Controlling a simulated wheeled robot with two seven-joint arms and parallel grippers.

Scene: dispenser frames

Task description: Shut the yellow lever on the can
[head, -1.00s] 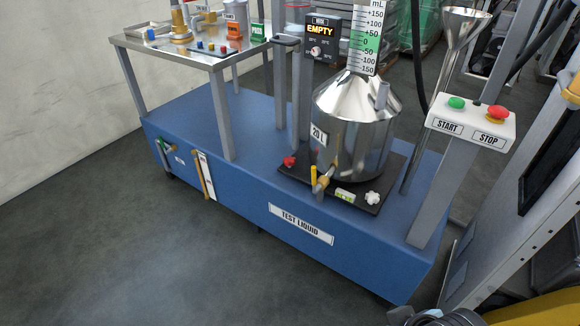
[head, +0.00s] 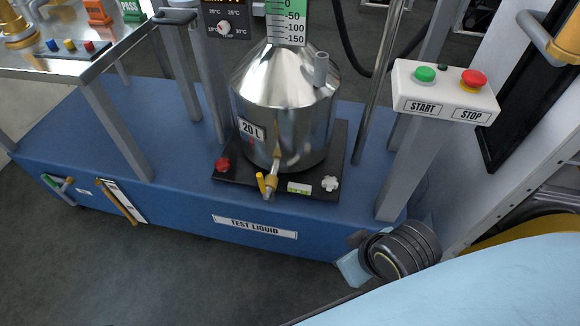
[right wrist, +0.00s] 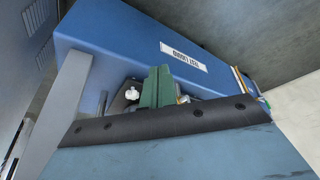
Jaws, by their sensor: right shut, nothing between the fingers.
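The steel can (head: 280,105), labelled 20 L, stands on a black plate on the blue base. A brass tap (head: 271,180) sticks out low at its front. In the right wrist view the green fingers of my right gripper (right wrist: 157,87) are together and empty. My left gripper is out of view.
The black plate (head: 225,191) carries a red knob (head: 222,164) and a white knob (head: 329,183); the white one also shows in the right wrist view (right wrist: 131,93). The START/STOP box (head: 445,88) stands on a grey post at right. Floor in front is clear.

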